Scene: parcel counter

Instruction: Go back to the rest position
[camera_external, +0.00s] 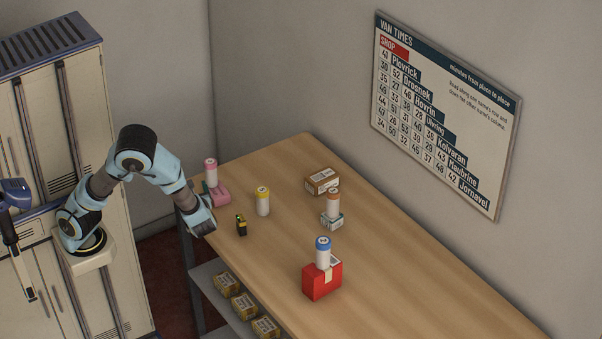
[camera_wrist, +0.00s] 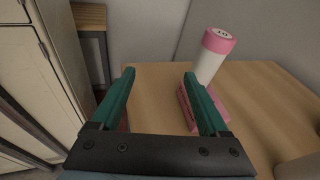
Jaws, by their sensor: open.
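My gripper (camera_external: 208,199) is at the left end of the counter, close to a pink box (camera_external: 221,194) with a pink-capped white cylinder (camera_external: 211,174). In the wrist view my gripper (camera_wrist: 159,74) has its two green fingers spread wide, with nothing held between them. The pink box (camera_wrist: 207,108) shows there behind and beside the right finger, partly hidden by it. The pink-capped cylinder (camera_wrist: 214,56) stands upright at the box, beyond the right finger. Whether a finger touches the box is not clear.
The wooden counter (camera_external: 400,290) also holds a yellow-capped cylinder (camera_external: 263,202), a small black-and-yellow item (camera_external: 241,226), a brown box (camera_external: 322,181), an orange-capped cylinder (camera_external: 333,202) and a blue-capped cylinder (camera_external: 323,252) on a red box (camera_external: 317,284). Lockers (camera_external: 120,260) stand left.

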